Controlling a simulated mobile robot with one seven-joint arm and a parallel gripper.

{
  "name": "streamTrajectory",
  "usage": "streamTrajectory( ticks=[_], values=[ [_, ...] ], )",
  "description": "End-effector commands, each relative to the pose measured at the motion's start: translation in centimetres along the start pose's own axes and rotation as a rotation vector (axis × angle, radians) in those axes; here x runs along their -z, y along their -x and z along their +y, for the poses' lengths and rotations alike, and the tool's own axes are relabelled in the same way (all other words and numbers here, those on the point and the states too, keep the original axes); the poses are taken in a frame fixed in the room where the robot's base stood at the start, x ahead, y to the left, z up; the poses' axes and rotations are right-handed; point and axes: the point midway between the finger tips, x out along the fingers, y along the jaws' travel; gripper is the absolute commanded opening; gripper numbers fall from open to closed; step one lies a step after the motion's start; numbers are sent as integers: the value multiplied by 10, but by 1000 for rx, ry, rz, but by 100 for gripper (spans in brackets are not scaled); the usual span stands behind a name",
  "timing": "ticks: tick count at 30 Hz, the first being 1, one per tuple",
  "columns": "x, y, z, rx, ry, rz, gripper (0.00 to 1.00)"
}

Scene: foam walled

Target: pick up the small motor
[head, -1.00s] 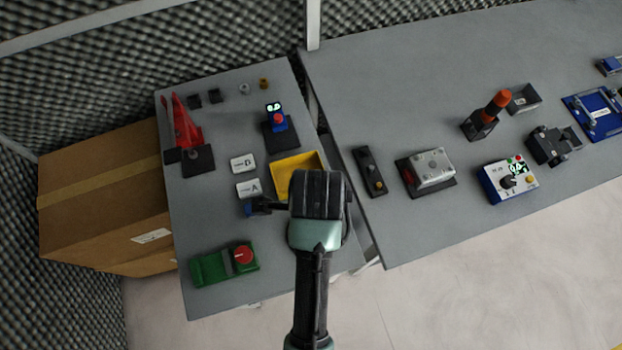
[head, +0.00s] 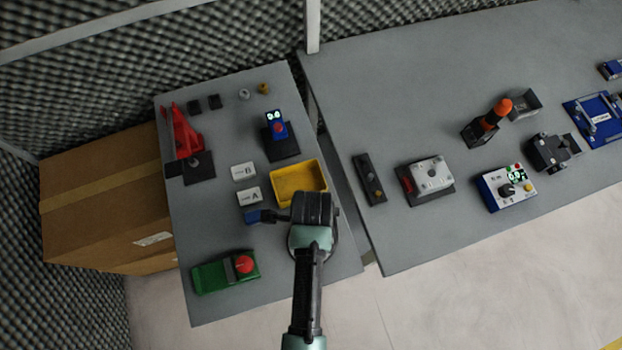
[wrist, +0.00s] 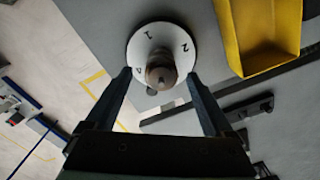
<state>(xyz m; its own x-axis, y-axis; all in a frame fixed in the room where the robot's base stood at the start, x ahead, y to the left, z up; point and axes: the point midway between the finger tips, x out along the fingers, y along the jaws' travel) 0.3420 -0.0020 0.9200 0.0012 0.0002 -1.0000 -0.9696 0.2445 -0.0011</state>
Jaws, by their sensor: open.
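In the wrist view, a short grey-brown cylinder, which looks like the small motor (wrist: 161,70), stands at the middle of a round white disc (wrist: 144,46) marked with numerals. My gripper (wrist: 159,76) is open, with one dark finger on each side of the cylinder. The fingertips reach over the disc's edges in the picture, and I see a gap on both sides of the cylinder. I cannot tell how far above the disc they are. In the head view, my own arm hides the cylinder and disc.
A yellow bin (head: 282,197) stands just beyond my arm on the left grey table (head: 215,225). White cards A (head: 248,196) and B (head: 243,171) lie to its left. A green box with a red button (head: 225,273) is near the front. A long black block (head: 369,180) is on the right table.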

Motion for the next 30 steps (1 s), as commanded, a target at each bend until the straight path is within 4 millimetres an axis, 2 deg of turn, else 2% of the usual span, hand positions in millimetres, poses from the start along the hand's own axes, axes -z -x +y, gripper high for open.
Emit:
streamTrajectory(
  ticks=[8, 17, 30],
  values=[
    [-2, -32, 1, -1, 0, 0, 87],
    [-2, -35, 0, 1, 0, 0, 87],
    [-2, -35, 0, 1, 0, 0, 10]
  ],
)
